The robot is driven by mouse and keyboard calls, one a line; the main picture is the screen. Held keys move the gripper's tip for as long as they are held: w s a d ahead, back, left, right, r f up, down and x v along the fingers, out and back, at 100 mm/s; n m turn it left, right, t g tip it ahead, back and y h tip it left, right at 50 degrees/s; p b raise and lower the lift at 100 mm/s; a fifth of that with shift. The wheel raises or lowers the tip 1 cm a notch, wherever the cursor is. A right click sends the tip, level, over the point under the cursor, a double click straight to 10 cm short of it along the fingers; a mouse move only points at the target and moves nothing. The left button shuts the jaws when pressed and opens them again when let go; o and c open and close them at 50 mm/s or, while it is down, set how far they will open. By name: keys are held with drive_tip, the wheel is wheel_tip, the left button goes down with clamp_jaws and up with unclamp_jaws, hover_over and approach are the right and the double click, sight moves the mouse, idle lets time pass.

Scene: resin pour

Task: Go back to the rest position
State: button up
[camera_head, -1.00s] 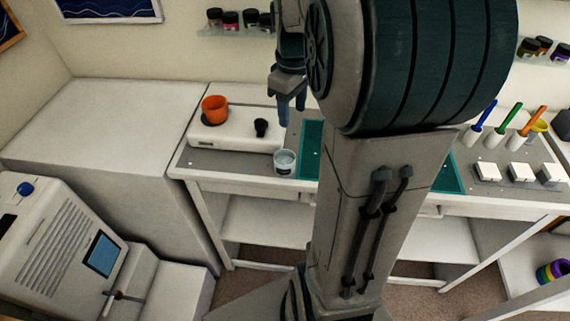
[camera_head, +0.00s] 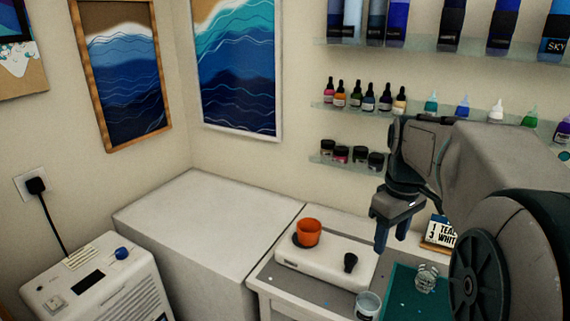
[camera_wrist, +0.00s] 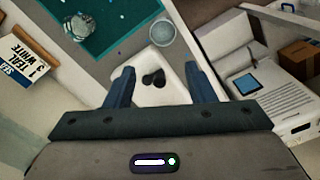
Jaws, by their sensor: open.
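My gripper (camera_head: 394,226) is open and empty. It hangs fingers down above the right side of the workbench, to the right of the white scale-like box. In the wrist view, my gripper (camera_wrist: 160,88) shows its two blue fingers spread apart. The white box (camera_wrist: 180,85) with a dark knob lies beyond and between them, with nothing gripped. No object touches the fingers.
An orange cup (camera_head: 308,232) sits on the white box (camera_head: 330,268). Clear cups (camera_head: 367,304) and (camera_head: 427,277) stand near the teal mat (camera_head: 400,290). A sign (camera_head: 440,232) stands behind my arm. Shelves of bottles (camera_head: 365,100) line the wall. The white cabinet top (camera_head: 210,220) is bare.

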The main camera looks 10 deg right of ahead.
drive_tip(key=s+a+f+m+t, duration=0.1)
drive_tip(key=s+a+f+m, duration=0.1)
drive_tip(key=s+a, duration=0.3)
drive_tip(key=s+a+f+m+t, duration=0.1)
drive_tip(key=s+a+f+m, duration=0.2)
drive_tip(key=s+a+f, duration=0.2)
drive_tip(key=shift+s+a+f+t, duration=0.35)
drive_tip(key=shift+s+a, duration=0.3)
drive_tip(key=shift+s, duration=0.5)
drive_tip(key=shift+r, duration=0.15)
drive_tip(key=shift+c, duration=0.3)
drive_tip(key=shift+c, duration=1.2)
drive_tip(key=shift+a, duration=0.15)
